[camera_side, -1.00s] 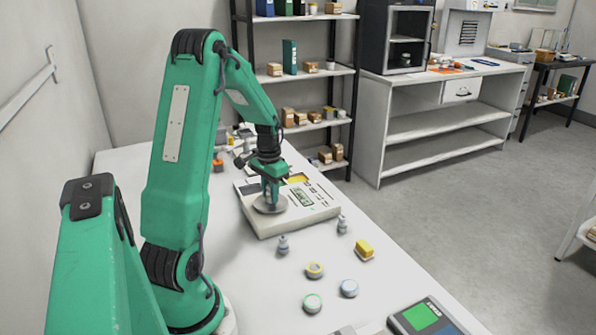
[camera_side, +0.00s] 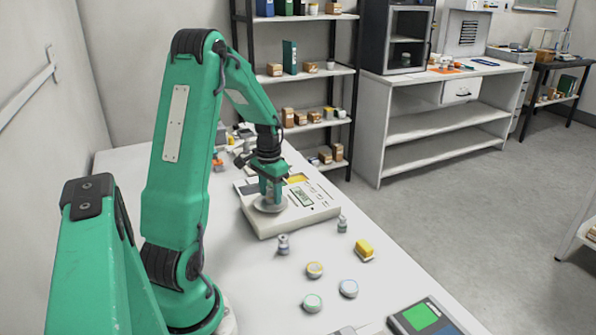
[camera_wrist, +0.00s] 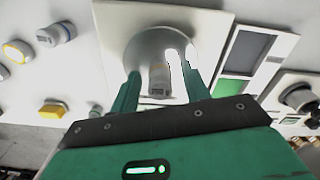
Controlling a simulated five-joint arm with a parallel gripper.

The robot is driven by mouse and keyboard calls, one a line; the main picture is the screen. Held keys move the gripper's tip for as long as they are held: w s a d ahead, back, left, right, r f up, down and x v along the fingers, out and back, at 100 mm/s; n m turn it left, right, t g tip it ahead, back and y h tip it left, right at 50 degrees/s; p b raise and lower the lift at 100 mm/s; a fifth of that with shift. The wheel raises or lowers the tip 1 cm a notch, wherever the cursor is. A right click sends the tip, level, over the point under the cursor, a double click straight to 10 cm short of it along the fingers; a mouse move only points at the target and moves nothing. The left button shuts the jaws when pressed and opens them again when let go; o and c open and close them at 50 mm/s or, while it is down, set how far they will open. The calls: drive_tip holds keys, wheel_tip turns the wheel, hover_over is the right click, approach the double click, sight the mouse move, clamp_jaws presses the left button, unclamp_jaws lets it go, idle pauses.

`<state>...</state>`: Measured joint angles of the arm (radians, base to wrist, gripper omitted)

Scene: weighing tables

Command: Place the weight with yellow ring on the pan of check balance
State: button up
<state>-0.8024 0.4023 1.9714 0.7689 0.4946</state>
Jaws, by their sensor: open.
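My gripper (camera_side: 271,200) is open, low over the round pan (camera_side: 270,208) of the white balance (camera_side: 308,222). In the wrist view, a small grey weight (camera_wrist: 159,82) stands on the pan (camera_wrist: 143,50) between my two spread fingers, with gaps on both sides. Its ring colour is not clear, and in the side view my fingers hide it. A low round disc with a yellow ring (camera_side: 315,270) sits on the table in front of the balance; it also shows at the left of the wrist view (camera_wrist: 17,51).
Two grey weights (camera_side: 283,244) (camera_side: 342,224) stand in front of the balance. Near them are a yellow block (camera_side: 364,250), a green-ringed disc (camera_side: 312,303) and a blue-ringed disc (camera_side: 349,288). A device with a green screen (camera_side: 420,316) is at the front right.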

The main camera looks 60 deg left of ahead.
sight(270, 187)
wheel_tip(270, 187, up, 12)
idle(0.6)
idle(0.5)
drive_tip(key=s+d+r+m+t+y, duration=0.15)
drive_tip(key=d+r, duration=0.25)
drive_tip(key=d, duration=0.7)
drive_tip(key=d+r+m+t+h, duration=0.1)
drive_tip(key=d+r+t, duration=0.15)
drive_tip(key=d, duration=0.95)
drive_tip(key=s+d+m+t, duration=0.1)
drive_tip(key=s+d, duration=0.4)
drive_tip(key=d, duration=0.2)
drive_tip(key=shift+t, duration=0.3)
